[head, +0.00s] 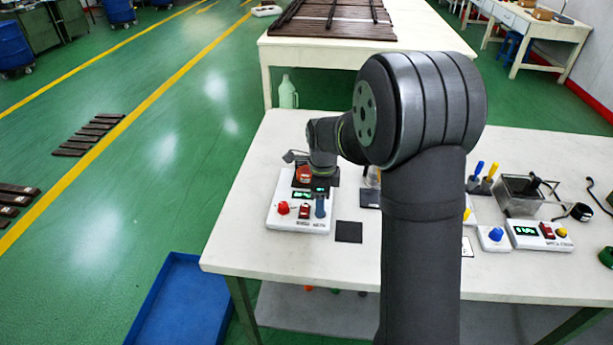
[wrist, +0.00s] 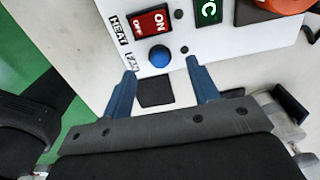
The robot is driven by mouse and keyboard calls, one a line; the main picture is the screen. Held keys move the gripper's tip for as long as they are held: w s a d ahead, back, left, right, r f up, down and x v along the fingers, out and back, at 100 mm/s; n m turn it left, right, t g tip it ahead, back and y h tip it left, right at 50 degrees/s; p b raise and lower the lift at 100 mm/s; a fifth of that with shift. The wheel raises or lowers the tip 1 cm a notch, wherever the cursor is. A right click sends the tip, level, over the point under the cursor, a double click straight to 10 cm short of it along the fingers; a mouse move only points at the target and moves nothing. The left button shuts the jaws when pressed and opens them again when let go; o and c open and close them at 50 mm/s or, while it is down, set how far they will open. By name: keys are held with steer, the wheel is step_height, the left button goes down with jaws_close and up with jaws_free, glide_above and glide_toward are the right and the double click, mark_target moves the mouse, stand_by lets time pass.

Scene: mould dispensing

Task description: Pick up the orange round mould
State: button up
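The orange round mould (head: 303,174) sits on the dark plate at the back of a white heater unit (head: 288,225) in the head view. In the wrist view only part of the orange mould (wrist: 286,4) shows, cut off at the top right edge. My gripper (wrist: 161,76) is open and empty, with its two blue fingers apart. The fingers point toward the front edge of the white unit, with a blue knob (wrist: 160,56) between and beyond their tips. The mould is beyond and to the right of the fingers there. In the head view my wrist hides part of the unit.
The unit also carries a red switch (wrist: 151,21) and a green display (wrist: 208,11). A dark square pad (head: 349,232) lies on the white table (head: 270,255). To the right stand a metal container (head: 518,197) and a small control box (head: 540,236). The table's left front is clear.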

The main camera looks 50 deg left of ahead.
steer(key=o, duration=0.5)
steer(key=shift+c, duration=0.2)
steer(key=shift+w+a+r+n, duration=0.1)
steer(key=shift+a+r+n, duration=0.15)
steer(key=shift+a+n, duration=0.15)
steer(key=w+a+r+n, duration=0.3)
steer(key=a+r+n, duration=0.35)
steer(key=n, duration=0.45)
step_height(320, 180, up, 8)
steer(key=n, duration=1.3)
glide_above(306, 169)
steer(key=s+d, duration=0.2)
steer(key=f, duration=1.1)
steer(key=shift+w+a+f, duration=0.15)
steer(key=shift+w+f, duration=0.05)
steer(key=shift+w+a+f, duration=0.1)
steer(key=shift+w+f, duration=0.05)
steer(key=shift+f, duration=1.25)
steer(key=shift+w+a+f, duration=0.1)
steer(key=shift+w+f, duration=0.05)
steer(key=shift+f, duration=1.25)
